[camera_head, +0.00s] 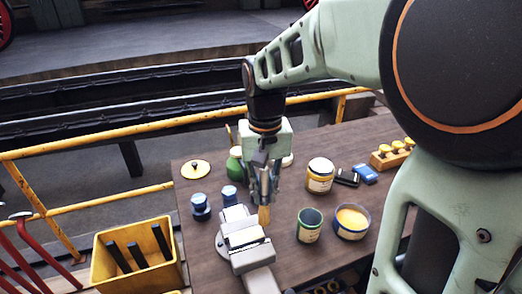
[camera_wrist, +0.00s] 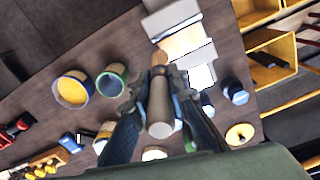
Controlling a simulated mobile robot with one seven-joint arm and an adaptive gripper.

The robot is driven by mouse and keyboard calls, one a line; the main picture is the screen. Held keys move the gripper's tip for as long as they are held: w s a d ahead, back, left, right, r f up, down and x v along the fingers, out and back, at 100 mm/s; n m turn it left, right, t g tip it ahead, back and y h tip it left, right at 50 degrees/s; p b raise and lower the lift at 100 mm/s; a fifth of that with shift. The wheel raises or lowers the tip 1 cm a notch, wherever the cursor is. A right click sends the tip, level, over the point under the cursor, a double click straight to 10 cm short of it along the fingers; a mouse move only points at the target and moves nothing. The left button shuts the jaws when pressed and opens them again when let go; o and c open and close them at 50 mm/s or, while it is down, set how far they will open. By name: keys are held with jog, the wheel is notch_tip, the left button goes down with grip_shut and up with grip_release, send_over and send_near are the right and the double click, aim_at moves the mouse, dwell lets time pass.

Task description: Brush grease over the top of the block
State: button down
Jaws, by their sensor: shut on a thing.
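My gripper (camera_head: 264,192) is shut on a brush and holds it upright, bristles down, at the right side of the vise. The brush's tan tip (camera_head: 264,216) shows below the fingers. In the wrist view its round handle (camera_wrist: 160,112) lies between the fingers (camera_wrist: 158,92). The block (camera_head: 246,237) is clamped in the grey vise (camera_head: 252,258). In the wrist view the block's top (camera_wrist: 187,40) looks pale yellow between the light jaws. I cannot tell whether the bristles touch it. An open tub of yellow grease (camera_head: 352,219) stands to the right; it also shows in the wrist view (camera_wrist: 73,89).
A green-rimmed tin (camera_head: 310,226) stands between vise and tub. A yellow-labelled jar (camera_head: 320,175) is behind. Two blue-black items (camera_head: 201,207) stand left of the vise. A yellow bin (camera_head: 138,258) and yellow rail (camera_head: 100,139) border the table's left.

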aim_at(265, 174)
notch_tip(265, 174, up, 3)
jog(key=shift+w+d+f+p, duration=0.1)
jog(key=shift+f+p, duration=0.1)
jog(key=shift+p, duration=0.2)
jog(key=shift+r, duration=1.25)
